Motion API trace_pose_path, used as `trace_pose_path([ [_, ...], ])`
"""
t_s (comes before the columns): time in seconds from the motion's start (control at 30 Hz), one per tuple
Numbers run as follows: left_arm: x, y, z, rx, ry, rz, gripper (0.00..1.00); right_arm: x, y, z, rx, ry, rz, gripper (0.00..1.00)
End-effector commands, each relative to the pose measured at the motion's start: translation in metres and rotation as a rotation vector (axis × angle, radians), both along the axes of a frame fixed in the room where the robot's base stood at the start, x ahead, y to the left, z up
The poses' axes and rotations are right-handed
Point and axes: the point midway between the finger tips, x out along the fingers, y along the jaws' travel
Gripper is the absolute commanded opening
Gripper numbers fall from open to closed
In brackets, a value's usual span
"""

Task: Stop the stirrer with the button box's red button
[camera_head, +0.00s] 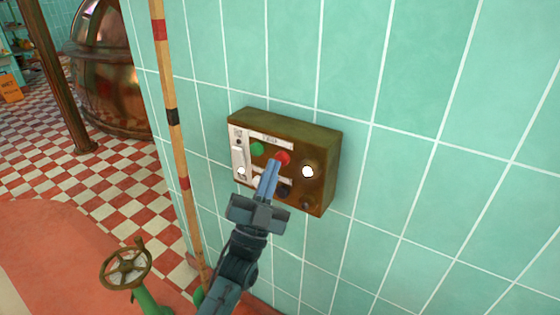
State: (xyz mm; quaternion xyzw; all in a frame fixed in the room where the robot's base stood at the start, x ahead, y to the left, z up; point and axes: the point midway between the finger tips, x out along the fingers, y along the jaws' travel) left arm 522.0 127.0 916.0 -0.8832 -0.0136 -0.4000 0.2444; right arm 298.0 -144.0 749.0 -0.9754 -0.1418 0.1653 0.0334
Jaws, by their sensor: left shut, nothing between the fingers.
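The brown button box (322,153) is fixed to the green tiled wall. On its front, the red button (283,157) sits right of the green button (257,149). A lit white lamp (307,172) is at the right of the panel. My left gripper (273,164) is shut and empty, its fingertips overlapping the lower edge of the red button in the picture. I cannot tell whether they touch it. The gripper hides part of the box's lower row. My right gripper is not in view. No stirrer can be made out.
A wooden pole (170,110) with red and black bands stands left of the box. A handwheel valve (125,268) is at the lower left. A copper kettle (108,75) stands behind on the checkered floor (120,170). The wall right of the box is clear.

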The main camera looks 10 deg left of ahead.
Motion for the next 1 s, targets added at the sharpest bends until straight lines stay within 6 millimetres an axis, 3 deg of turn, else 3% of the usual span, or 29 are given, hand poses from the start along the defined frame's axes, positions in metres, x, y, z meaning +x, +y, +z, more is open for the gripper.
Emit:
trace_pose_path([
  [1.0, 0.0076, -0.0027, 0.0001, -0.001, 0.0, 0.001, 0.0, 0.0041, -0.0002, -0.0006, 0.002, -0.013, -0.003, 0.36],
])
